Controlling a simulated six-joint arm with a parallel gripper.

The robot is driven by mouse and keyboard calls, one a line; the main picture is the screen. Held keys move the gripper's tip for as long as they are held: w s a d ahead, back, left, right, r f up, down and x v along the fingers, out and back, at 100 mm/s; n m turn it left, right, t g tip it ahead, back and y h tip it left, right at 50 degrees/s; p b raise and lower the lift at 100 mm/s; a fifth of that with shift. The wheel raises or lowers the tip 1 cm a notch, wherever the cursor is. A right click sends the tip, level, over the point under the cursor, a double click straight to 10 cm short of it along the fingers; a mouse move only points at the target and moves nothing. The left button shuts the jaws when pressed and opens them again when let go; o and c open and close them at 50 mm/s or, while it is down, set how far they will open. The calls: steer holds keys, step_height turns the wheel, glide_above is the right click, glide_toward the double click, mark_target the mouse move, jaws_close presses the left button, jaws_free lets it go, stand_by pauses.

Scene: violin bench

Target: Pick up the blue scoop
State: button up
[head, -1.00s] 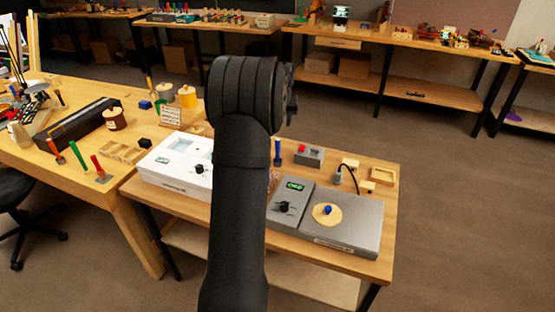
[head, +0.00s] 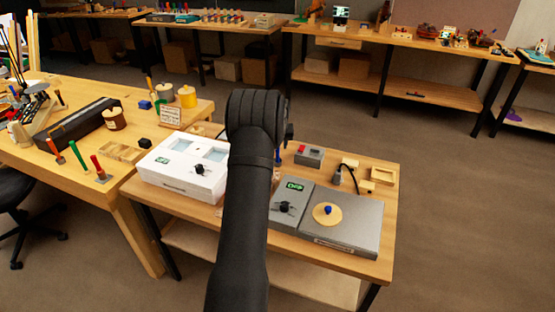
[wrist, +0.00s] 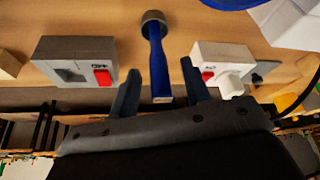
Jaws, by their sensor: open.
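The blue scoop has a long blue handle (wrist: 160,68) and a round grey head (wrist: 154,18) in the wrist view. My gripper (wrist: 160,70) is open, with one dark finger on each side of the handle's near end. I see a gap between the handle and each finger, and cannot tell how far the fingertips are above it. In the head view a sliver of a blue upright thing (head: 278,156), likely the scoop's handle, shows beside my arm. My gripper is hidden behind my arm there.
In the wrist view a grey box with a red switch (wrist: 75,62) stands left of the scoop and a white device with a red button (wrist: 222,62) right. In the head view a white bath unit (head: 183,170) and a grey hotplate unit (head: 345,235) stand on the bench.

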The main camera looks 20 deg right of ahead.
steer(key=shift+x, duration=0.9)
jaws_close()
